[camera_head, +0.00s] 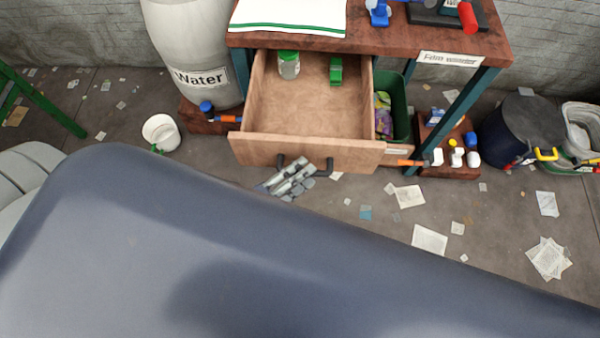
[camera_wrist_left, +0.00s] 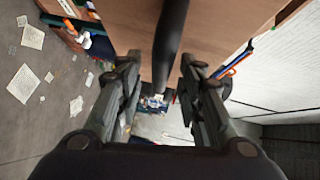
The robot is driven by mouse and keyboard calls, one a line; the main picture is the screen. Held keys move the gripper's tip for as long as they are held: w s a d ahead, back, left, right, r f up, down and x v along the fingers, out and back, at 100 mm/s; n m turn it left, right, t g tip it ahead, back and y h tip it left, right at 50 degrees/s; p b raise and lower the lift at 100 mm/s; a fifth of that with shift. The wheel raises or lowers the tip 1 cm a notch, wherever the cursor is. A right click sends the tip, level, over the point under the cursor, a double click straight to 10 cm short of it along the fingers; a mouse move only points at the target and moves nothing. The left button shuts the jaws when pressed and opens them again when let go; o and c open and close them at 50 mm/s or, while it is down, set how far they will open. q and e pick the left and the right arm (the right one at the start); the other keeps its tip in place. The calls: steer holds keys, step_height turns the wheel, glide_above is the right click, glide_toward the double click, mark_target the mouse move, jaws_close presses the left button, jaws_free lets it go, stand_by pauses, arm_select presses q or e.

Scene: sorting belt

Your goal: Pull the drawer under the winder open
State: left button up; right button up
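The wooden drawer (camera_head: 310,108) under the bench labelled "Film winder" stands pulled well out, its inside visible from above. Its dark bar handle (camera_head: 326,167) is on the front panel; my left gripper hides the middle of the bar in the head view. My left gripper (camera_head: 292,178) is at the handle. In the left wrist view the dark handle (camera_wrist_left: 171,45) runs between the two spread fingers (camera_wrist_left: 160,75), with a gap visible beside it; contact is unclear. The winder (camera_head: 465,12) is partly cut off at the top. My right gripper is not visible.
A jar with a green lid (camera_head: 288,65) and a green object (camera_head: 336,70) lie in the drawer. A green bin (camera_head: 399,105) stands right of it, a "Water" barrel (camera_head: 190,45) left. Papers (camera_head: 430,240) litter the floor. A dark blue drum (camera_head: 515,130) stands at right.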

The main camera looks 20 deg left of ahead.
arm_select(q)
steer(key=shift+s, duration=0.1)
steer(key=v, duration=1.2)
steer(key=a+f+n+g+y, duration=0.15)
steer(key=f+n, duration=0.25)
steer(key=f, duration=0.4)
steer(key=a+f+n+g+y, duration=0.1)
steer(key=a+f+n+y, duration=0.2)
steer(key=f, duration=0.5)
steer(key=s+f+n+g+y, duration=0.1)
steer(key=s+f+n+g, duration=0.2)
steer(key=f, duration=0.5)
steer(key=s+a+f+n+g+y, duration=0.1)
steer(key=s+f+n+g, duration=0.3)
steer(key=s+f, duration=0.3)
steer(key=s+f+n+g+y+p, duration=0.1)
steer(key=s+f+n+g, duration=0.2)
steer(key=s+f+n, duration=0.3)
step_height(320, 180, down, 3)
steer(key=shift+a+f+g+y, duration=0.15)
steer(key=shift+a+g+y, duration=0.2)
steer(key=shift+a, duration=0.05)
